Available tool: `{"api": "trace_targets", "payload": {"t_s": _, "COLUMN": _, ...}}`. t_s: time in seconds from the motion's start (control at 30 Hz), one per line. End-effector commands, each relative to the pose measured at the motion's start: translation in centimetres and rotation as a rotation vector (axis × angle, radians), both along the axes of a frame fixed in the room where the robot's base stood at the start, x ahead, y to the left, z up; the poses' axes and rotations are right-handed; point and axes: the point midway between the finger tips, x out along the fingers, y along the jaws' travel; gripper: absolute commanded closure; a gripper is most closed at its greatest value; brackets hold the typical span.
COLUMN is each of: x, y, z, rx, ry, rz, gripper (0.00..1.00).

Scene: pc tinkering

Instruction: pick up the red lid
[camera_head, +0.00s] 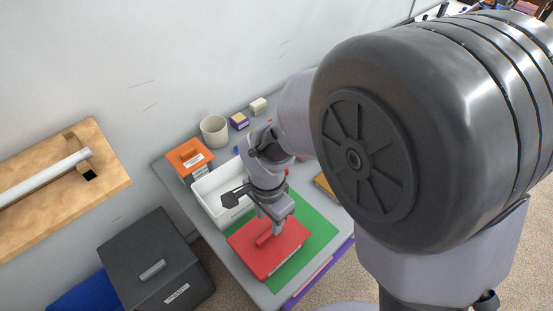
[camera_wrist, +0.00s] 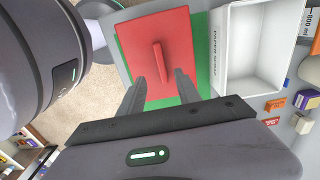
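The red lid (camera_head: 283,252) is a flat red rectangle with a raised bar handle on top. It lies on a green mat (camera_head: 317,230) on the grey table. In the wrist view the lid (camera_wrist: 174,28) lies beyond my fingertips, its handle (camera_wrist: 161,62) pointing toward the gap between them. My gripper (camera_head: 267,229) is above the lid, pointing down at it. In the wrist view my gripper (camera_wrist: 159,78) has its two fingers apart, one on each side of the handle's near end. Nothing is held between them.
An open white box (camera_head: 207,190) stands beside the lid, close to my gripper. An orange box (camera_head: 188,158), a beige mug (camera_head: 214,131) and small blocks stand along the wall side. A dark cabinet (camera_head: 146,244) stands by the table. My arm hides the table's right part.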

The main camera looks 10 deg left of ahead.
Motion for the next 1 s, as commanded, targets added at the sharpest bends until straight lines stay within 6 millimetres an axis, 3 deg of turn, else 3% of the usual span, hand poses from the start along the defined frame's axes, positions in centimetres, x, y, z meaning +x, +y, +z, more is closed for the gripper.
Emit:
{"api": "trace_targets", "payload": {"t_s": 0.03, "x": 0.0, "y": 0.0, "z": -1.1, "rx": -0.001, "ry": 0.001, "rz": 0.000, "gripper": 0.60}}
{"api": "trace_targets", "payload": {"t_s": 0.23, "x": 0.0, "y": 0.1, "z": -2.9, "rx": 0.001, "ry": -0.001, "rz": 0.001, "gripper": 0.60}}
{"api": "trace_targets", "payload": {"t_s": 0.43, "x": -0.1, "y": 0.2, "z": -6.8, "rx": 0.000, "ry": 0.000, "rz": 0.000, "gripper": 0.60}}
{"api": "trace_targets", "payload": {"t_s": 0.63, "x": -0.1, "y": 0.2, "z": -6.8, "rx": 0.002, "ry": -0.001, "rz": 0.000, "gripper": 0.60}}
{"api": "trace_targets", "payload": {"t_s": 0.67, "x": -0.1, "y": 0.2, "z": -6.8, "rx": 0.002, "ry": -0.001, "rz": 0.000, "gripper": 0.62}}
{"api": "trace_targets", "payload": {"t_s": 0.87, "x": -0.1, "y": 0.2, "z": -6.8, "rx": 0.002, "ry": -0.001, "rz": 0.000, "gripper": 1.00}}
{"api": "trace_targets", "payload": {"t_s": 1.0, "x": -0.1, "y": 0.2, "z": -6.8, "rx": 0.002, "ry": -0.001, "rz": 0.000, "gripper": 1.00}}
